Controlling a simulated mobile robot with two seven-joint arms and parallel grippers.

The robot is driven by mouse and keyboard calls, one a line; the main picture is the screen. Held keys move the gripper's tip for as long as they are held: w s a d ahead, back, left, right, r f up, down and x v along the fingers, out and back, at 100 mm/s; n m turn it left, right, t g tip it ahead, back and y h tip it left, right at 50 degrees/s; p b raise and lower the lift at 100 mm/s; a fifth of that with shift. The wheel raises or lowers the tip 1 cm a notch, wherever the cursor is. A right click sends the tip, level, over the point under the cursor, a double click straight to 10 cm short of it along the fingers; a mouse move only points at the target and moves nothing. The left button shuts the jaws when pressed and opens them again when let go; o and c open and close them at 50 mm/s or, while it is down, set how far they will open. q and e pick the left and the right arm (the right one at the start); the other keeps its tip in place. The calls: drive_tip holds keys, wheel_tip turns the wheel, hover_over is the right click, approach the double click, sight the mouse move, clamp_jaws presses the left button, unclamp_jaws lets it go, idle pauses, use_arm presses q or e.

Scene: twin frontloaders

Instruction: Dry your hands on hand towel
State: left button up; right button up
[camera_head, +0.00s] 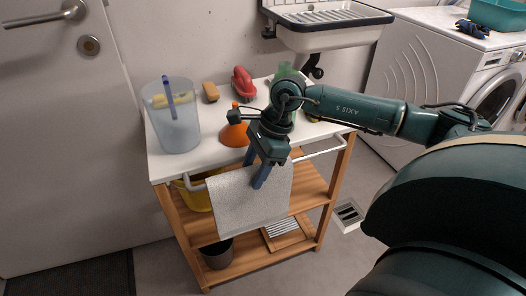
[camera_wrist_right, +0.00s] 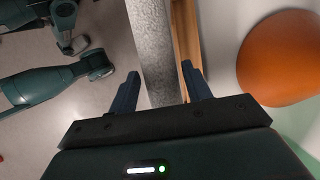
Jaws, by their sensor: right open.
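The grey hand towel (camera_head: 238,203) hangs over the white rail at the front of a wooden cart. My right gripper (camera_head: 262,178) points down at the towel's upper right part, by the rail. In the right wrist view the open fingers (camera_wrist_right: 160,88) stand on either side of the towel's grey top strip (camera_wrist_right: 150,45), apart from each other. I cannot tell whether either finger touches the cloth. My left gripper is not in view.
The white cart top (camera_head: 180,165) holds a clear bucket (camera_head: 174,130), an orange cone-shaped thing (camera_head: 234,134), a brush (camera_head: 211,92) and a red item (camera_head: 243,82). A sink (camera_head: 325,38) hangs behind, and a washing machine (camera_head: 420,60) stands to the right.

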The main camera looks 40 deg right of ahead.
drive_tip(key=shift+x, duration=1.4)
drive_tip(key=c, duration=0.9)
idle(0.4)
drive_tip(key=o, duration=1.2)
drive_tip(key=shift+r, duration=0.15)
drive_tip(key=v, duration=1.1)
drive_tip(key=shift+d+r, duration=0.15)
drive_tip(key=shift+r, duration=0.2)
